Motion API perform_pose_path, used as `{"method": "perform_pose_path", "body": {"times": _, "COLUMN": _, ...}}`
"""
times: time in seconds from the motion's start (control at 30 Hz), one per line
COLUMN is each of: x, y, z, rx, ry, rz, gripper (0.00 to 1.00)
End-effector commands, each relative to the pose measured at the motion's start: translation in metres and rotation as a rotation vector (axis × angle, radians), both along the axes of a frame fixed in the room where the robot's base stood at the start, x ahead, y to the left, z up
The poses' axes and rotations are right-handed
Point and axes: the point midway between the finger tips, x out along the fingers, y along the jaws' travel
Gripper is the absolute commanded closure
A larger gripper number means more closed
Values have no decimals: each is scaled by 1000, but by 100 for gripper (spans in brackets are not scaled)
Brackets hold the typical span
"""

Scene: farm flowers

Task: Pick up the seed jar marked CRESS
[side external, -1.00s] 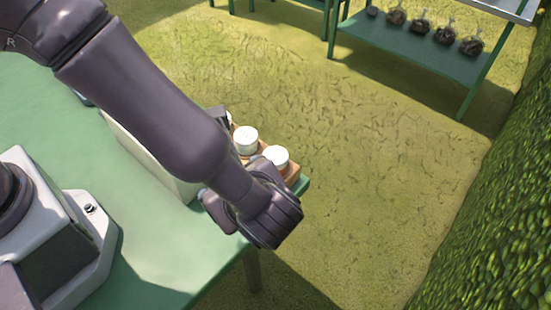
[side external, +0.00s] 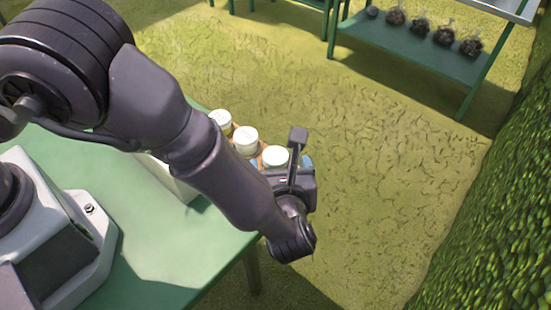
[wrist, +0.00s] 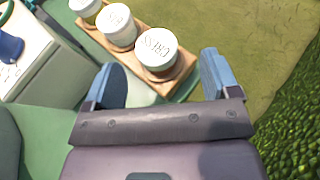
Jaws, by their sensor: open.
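The seed jar marked CRESS (wrist: 158,52) has a white lid with dark lettering, and it stands upright at the near end of a wooden rack. In the side view its white lid (side external: 275,156) is the one closest to my gripper (side external: 284,168). In the wrist view my gripper (wrist: 160,68) is open, with one blue finger to the left of the CRESS jar and one to the right. The fingers are apart from the jar, and nothing is between them. The jar's lower body is mostly hidden below its lid.
Two more white-lidded jars, a middle one (wrist: 118,25) and a far one (wrist: 84,7), stand in the wooden rack (wrist: 182,86). A pale box (wrist: 30,52) is beside the rack on the green table (side external: 150,250). Grass lies beyond the table edge.

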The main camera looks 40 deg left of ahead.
Motion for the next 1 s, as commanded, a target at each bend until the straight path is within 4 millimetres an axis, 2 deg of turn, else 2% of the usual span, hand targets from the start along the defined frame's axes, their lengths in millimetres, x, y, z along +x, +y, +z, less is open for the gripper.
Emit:
{"method": "perform_pose_path", "body": {"times": 0.17, "x": 7, "y": 12, "z": -7, "rx": 2, "ry": 2, "rz": 3, "gripper": 19}}
{"method": "perform_pose_path", "body": {"times": 0.4, "x": 28, "y": 36, "z": -20, "rx": -1, "ry": 1, "rz": 3, "gripper": 19}}
{"method": "perform_pose_path", "body": {"times": 0.63, "x": 30, "y": 37, "z": -21, "rx": -1, "ry": 0, "rz": 0, "gripper": 19}}
{"method": "perform_pose_path", "body": {"times": 0.67, "x": 30, "y": 37, "z": -21, "rx": -1, "ry": 0, "rz": 0, "gripper": 21}}
{"method": "perform_pose_path", "body": {"times": 0.8, "x": 30, "y": 37, "z": -21, "rx": -1, "ry": 0, "rz": 0, "gripper": 53}}
{"method": "perform_pose_path", "body": {"times": 0.9, "x": 30, "y": 37, "z": -21, "rx": -2, "ry": -1, "rz": 1, "gripper": 72}}
{"method": "perform_pose_path", "body": {"times": 1.0, "x": 30, "y": 37, "z": -21, "rx": -2, "ry": -1, "rz": 1, "gripper": 72}}
